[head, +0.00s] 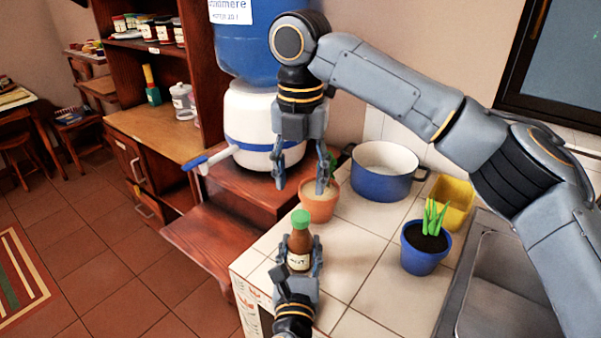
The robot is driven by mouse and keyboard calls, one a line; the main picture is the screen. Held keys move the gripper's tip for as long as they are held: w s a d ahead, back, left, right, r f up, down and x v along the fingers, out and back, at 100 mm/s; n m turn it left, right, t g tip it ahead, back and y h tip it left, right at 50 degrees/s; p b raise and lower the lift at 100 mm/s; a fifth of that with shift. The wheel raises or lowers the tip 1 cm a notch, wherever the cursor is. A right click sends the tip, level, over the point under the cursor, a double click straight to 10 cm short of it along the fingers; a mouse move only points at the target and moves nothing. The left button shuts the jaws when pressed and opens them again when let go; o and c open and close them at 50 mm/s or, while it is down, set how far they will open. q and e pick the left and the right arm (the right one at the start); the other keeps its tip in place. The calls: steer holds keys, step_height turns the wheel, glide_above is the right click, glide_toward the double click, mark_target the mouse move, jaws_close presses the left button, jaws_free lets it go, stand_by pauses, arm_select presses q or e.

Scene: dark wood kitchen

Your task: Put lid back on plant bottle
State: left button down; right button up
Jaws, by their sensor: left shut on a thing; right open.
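A small brown bottle (299,243) with a green top (300,217) stands upright on the white tiled counter (372,268) near its front left corner. It has a pale label, partly hidden. My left gripper (299,256) is shut on the bottle's body from the near side. My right gripper (302,187) is open and empty, pointing down above and a little behind the bottle, apart from its green top. Whether the green top is seated fully cannot be told at this size.
A terracotta pot (319,207) stands just behind the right gripper. A blue pot with a green plant (424,259), a blue cooking pot (385,186), a yellow container (459,193) and a sink (500,295) lie to the right. A white and blue water dispenser (250,110) stands behind.

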mark_target(301, 216)
step_height(301, 216, down, 8)
steer(key=shift+r, duration=0.15)
stand_by(0.4)
